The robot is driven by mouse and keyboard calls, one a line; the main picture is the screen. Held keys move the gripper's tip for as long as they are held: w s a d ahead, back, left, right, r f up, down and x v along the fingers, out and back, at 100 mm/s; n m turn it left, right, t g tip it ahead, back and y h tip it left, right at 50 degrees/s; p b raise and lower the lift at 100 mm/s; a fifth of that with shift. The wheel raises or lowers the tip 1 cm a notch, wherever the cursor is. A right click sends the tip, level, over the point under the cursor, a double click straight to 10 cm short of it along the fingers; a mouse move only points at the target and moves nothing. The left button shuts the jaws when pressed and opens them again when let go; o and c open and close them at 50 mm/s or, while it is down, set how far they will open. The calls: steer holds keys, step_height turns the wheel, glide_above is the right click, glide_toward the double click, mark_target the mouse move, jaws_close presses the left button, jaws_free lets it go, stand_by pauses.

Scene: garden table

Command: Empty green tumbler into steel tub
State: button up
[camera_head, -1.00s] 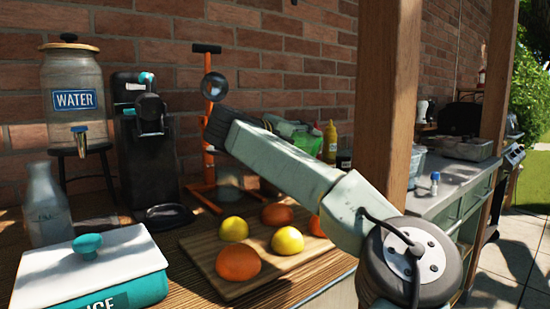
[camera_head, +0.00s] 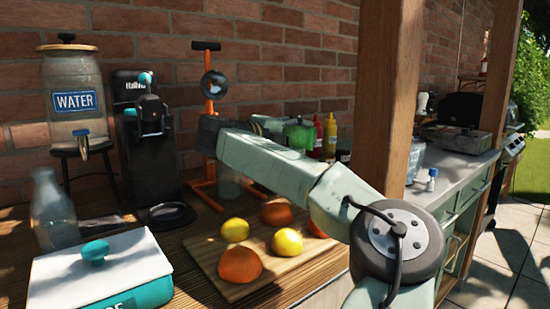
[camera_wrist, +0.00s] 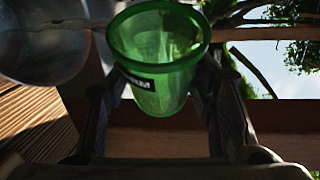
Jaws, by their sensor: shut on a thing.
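The green tumbler (camera_head: 300,137) shows behind my forearm in the head view, partly hidden by it. In the wrist view the green tumbler (camera_wrist: 150,75) sits between the two fingers of my gripper (camera_wrist: 162,88), which is shut on it. I see its wide rim, a dark label and part of its inside; whether it holds anything I cannot tell. A grey metal tub (camera_head: 466,141), which may be the steel tub, stands on the side counter at the right. A blurred, shiny round vessel (camera_wrist: 42,42) fills the wrist view's upper left; I cannot tell which it is.
A wooden post (camera_head: 386,90) rises close to my arm. A cutting board (camera_head: 285,268) with oranges and lemons lies below it. An orange-framed press (camera_head: 206,115), sauce bottles (camera_head: 330,135), a black juicer (camera_head: 143,150) and a water dispenser (camera_head: 75,95) stand along the wall.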

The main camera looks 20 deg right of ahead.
steer(key=shift+w+a+r+n+h, duration=0.1)
steer(key=shift+r+n+h, duration=0.4)
steer(key=shift+r, duration=0.4)
steer(key=shift+a, duration=0.1)
